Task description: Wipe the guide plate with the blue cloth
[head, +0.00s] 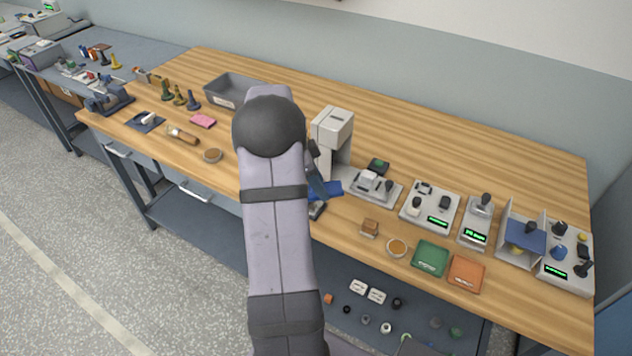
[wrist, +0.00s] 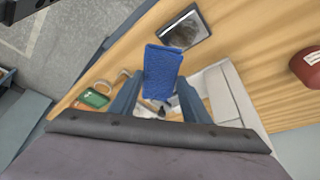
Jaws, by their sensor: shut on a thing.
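The blue cloth (wrist: 162,70) is held between the two fingers of my gripper (wrist: 158,92), which is shut on it. In the head view the cloth (head: 328,190) shows just right of my arm, beside my gripper (head: 317,182). A dark-framed plate with a grey, smudged face, which looks like the guide plate (wrist: 187,30), lies on the bench beyond the cloth in the wrist view. The cloth overlaps its near edge in that picture; I cannot tell whether they touch. In the head view the plate (head: 317,211) is mostly hidden behind my arm.
A white machine (head: 333,128) stands close behind my gripper. Several control boxes, a green tray (head: 430,257) and an orange tray (head: 466,273) are on the right. A grey bin (head: 232,92), pink block (head: 203,121) and brush (head: 184,135) are on the left. Bare wood lies along the back.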

